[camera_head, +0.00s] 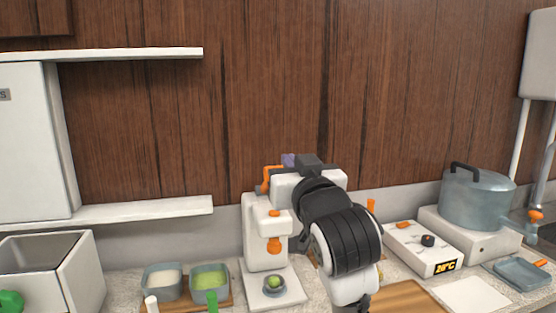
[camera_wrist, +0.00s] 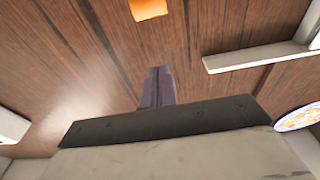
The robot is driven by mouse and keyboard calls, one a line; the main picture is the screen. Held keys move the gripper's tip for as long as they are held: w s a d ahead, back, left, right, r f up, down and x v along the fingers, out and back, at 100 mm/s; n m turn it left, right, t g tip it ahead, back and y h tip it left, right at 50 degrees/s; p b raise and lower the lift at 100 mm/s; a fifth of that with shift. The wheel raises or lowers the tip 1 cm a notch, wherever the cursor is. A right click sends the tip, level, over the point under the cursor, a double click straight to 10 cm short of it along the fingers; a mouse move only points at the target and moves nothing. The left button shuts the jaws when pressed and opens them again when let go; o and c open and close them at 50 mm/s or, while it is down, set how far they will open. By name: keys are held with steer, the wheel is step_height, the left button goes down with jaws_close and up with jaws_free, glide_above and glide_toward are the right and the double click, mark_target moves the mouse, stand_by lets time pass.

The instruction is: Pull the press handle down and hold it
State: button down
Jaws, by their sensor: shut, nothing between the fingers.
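The white press (camera_head: 263,238) stands on the counter, with an orange plunger (camera_head: 273,245) above its base. Its orange handle (camera_head: 267,178) shows at the top left of the press, partly hidden by my arm. My gripper (camera_head: 288,160) is at the top of the press, just right of and slightly above the handle in this view. In the wrist view its purple fingers (camera_wrist: 158,87) are shut and empty. An orange piece (camera_wrist: 150,8), likely the handle, lies beyond the fingertips there, with a visible gap. A green ball (camera_head: 274,282) sits in a small grey cup on the press base.
Two grey containers (camera_head: 163,281) stand left of the press, with white and green contents. A white box with a dial (camera_head: 424,247) and a pot (camera_head: 478,200) stand to the right. A shelf (camera_head: 130,211) juts from the wall at left.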

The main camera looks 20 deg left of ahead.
stand_by(0.3)
steer(key=p+x, duration=0.4)
steer(key=x, duration=0.6)
steer(key=shift+r, duration=0.15)
step_height(320, 180, down, 2)
steer(key=shift+s+d+f, duration=0.1)
steer(key=shift+f, duration=0.1)
steer(key=shift+s+d+f+p, duration=0.1)
steer(key=shift+f+p, duration=0.1)
steer(key=shift+f, duration=0.3)
steer(key=shift+s+f+p, duration=0.1)
steer(key=shift+f+p, duration=0.05)
steer(key=shift+f, duration=0.35)
